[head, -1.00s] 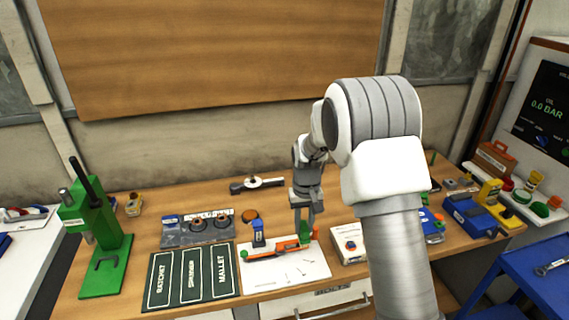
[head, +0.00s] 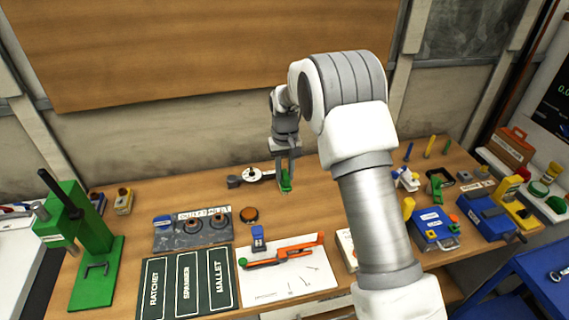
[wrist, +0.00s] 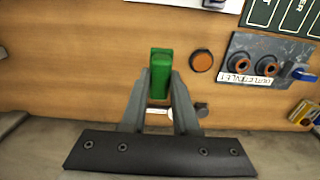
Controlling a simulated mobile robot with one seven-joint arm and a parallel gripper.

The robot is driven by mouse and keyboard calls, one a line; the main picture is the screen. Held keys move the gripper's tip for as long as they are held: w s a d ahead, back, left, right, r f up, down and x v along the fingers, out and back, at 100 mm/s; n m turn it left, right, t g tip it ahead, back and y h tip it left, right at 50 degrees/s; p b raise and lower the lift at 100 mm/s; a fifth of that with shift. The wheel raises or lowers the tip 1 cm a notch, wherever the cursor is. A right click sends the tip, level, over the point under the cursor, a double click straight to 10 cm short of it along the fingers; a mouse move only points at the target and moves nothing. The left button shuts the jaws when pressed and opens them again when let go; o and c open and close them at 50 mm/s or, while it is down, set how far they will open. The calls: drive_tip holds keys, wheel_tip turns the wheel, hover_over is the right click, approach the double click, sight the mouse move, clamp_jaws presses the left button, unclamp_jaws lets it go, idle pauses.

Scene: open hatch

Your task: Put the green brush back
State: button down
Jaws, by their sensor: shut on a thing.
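The green brush (head: 286,181) is between the fingers of my gripper (head: 285,172), which is shut on it. In the head view they are over the bare wood behind the white board (head: 300,283). I cannot tell whether the brush touches the bench.
A grey and white tool (head: 250,177) lies just left of my gripper. An orange-topped disc (head: 249,214) and a grey plate with two round fittings (head: 192,230) are nearer left.

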drive_tip(key=shift+w, duration=0.3)
idle(0.4)
drive_tip(key=shift+f+b, duration=4.75)
drive_tip(key=shift+f, duration=1.95)
drive_tip(key=shift+f, duration=0.25)
drive_tip(key=c, duration=0.6)
unclamp_jaws()
